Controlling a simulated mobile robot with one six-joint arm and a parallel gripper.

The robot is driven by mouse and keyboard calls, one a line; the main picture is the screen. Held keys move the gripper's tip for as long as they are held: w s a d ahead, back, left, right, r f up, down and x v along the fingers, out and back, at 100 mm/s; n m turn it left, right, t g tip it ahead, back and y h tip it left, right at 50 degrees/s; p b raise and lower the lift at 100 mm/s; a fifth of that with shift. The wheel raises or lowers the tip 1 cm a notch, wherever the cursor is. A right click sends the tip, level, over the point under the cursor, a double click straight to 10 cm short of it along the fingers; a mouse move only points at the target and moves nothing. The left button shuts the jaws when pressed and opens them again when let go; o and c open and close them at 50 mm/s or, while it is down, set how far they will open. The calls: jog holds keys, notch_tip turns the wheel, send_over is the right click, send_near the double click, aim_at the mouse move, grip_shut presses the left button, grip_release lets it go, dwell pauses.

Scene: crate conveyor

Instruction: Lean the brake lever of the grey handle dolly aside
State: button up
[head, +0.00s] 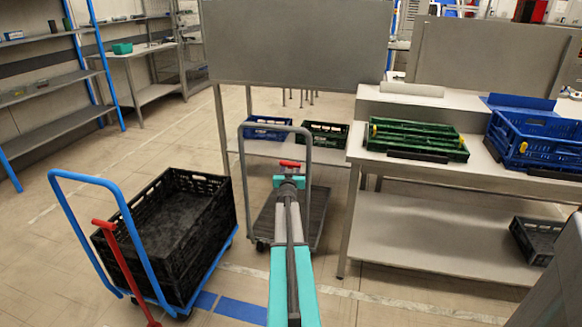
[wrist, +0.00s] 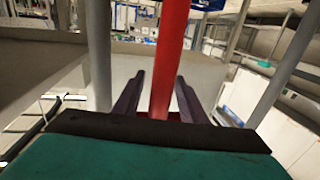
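The grey handle dolly (head: 305,150) stands in the middle of the head view, with a tall grey hoop handle and a dark, empty deck. Its red brake lever (head: 290,163) shows only at its top there; my arm hides the rest. In the wrist view the red lever (wrist: 169,60) runs upright through the middle, between the grey handle posts (wrist: 99,50). My gripper (head: 289,177) is at the lever, below its top. Its two dark fingers (wrist: 161,85) stand apart on either side of the lever. Whether a finger touches the lever is unclear.
A blue-handled dolly (head: 62,180) with a black crate (head: 215,205) and its own red lever (head: 122,262) stands at left. A steel table (head: 430,173) at right bears green and blue crates. Behind the grey dolly stands a bench with a grey panel (head: 295,45). Front floor is partly clear.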

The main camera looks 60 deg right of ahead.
grip_shut()
